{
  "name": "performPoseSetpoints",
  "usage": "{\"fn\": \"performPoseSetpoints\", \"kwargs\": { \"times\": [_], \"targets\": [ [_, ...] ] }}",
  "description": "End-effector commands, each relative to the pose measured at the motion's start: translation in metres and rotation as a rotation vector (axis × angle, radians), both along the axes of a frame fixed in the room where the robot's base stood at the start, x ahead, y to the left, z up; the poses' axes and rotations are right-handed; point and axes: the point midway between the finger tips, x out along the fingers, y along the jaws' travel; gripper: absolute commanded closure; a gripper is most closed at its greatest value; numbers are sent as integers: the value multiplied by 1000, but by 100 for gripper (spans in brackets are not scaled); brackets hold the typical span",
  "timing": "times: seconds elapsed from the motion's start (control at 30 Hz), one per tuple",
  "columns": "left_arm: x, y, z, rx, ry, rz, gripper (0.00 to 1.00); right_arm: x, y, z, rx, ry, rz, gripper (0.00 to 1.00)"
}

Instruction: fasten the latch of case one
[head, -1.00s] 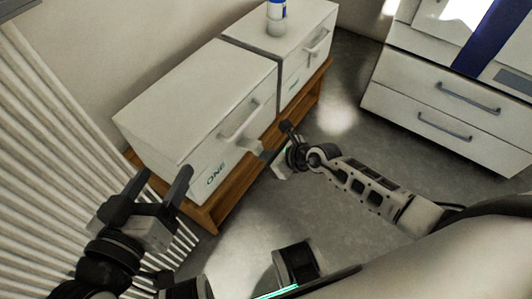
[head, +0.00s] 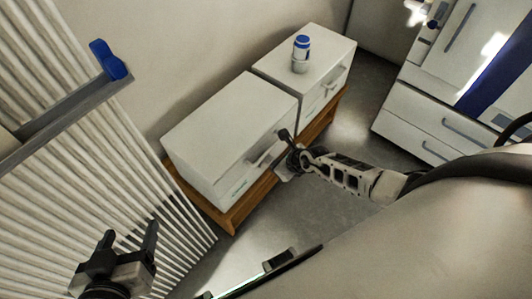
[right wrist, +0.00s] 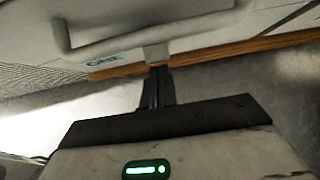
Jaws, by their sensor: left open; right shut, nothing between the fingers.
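Case one (head: 225,120) is a white box with a front handle and the word ONE, standing on a low wooden bench. Its lid looks down. In the right wrist view, the handle (right wrist: 68,38) crosses the front of case one (right wrist: 110,22), and the small grey latch (right wrist: 157,52) hangs at the lower edge. My right gripper (head: 286,138) is at the front of the case. In the right wrist view its fingers (right wrist: 158,72) are together and empty, just below the latch; contact is unclear. My left gripper (head: 129,236) is open and empty, away at lower left.
A second white case (head: 305,60) with a blue-and-white bottle (head: 301,50) on top stands beside case one on the wooden bench (head: 238,212). A ribbed white radiator-like panel (head: 150,190) is at left. A white drawer cabinet (head: 415,120) is at right. The floor between is clear.

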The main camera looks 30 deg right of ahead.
Motion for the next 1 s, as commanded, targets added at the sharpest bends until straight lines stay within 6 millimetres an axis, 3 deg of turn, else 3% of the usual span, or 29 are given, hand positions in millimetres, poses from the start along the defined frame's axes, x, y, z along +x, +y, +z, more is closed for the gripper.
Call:
{"fn": "performPoseSetpoints", "kwargs": {
  "times": [0.17, 0.6, 1.0],
  "targets": [
    [0, 0, -2, 0, 0, -1, 32, -2, -1, -3, 0, 3, 1, 100],
    [0, 0, 16, -1, 1, -1, 32, 0, 1, 14, 0, 2, 3, 100],
    [0, 0, 15, -2, 2, -1, 32, -1, 2, 13, 0, 2, 4, 100]
  ]
}}
